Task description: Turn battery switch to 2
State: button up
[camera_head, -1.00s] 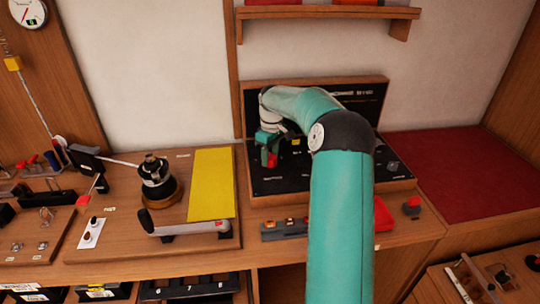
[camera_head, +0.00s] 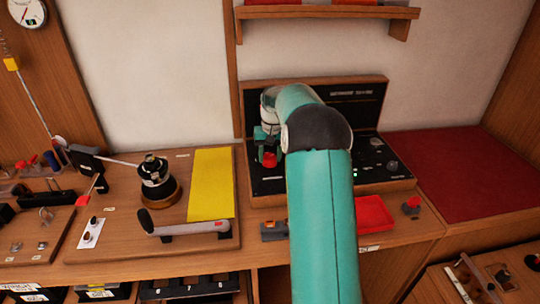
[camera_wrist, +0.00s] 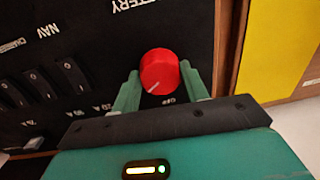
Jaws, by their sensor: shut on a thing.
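The battery switch is a round red knob (camera_wrist: 160,68) on the black panel (camera_wrist: 90,50); it also shows in the head view (camera_head: 269,159). My gripper (camera_wrist: 160,72) is shut on the knob, one green finger at each side. The knob's white pointer line slants to the lower left in the wrist view, off to one side of the "OFF" label (camera_wrist: 167,100). The "BATTERY" label (camera_wrist: 135,3) is upside down and partly cut off. A "2" mark cannot be made out. In the head view my gripper (camera_head: 268,150) partly hides the knob.
Rocker switches (camera_wrist: 70,75) sit left of the knob in the wrist view. A wooden frame (camera_wrist: 232,45) edges the panel, with a yellow sheet (camera_wrist: 275,50) beyond. In the head view, a red tray (camera_head: 374,213) and a winch (camera_head: 157,180) stand nearby.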

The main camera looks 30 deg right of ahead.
aim_at(272, 156)
jog(key=shift+m, duration=0.5)
jog(key=o, duration=1)
notch_tip(272, 156, up, 14)
jog(key=shift+s+d, duration=0.25)
jog(key=shift+d, duration=0.15)
jog(key=shift+f, duration=0.1)
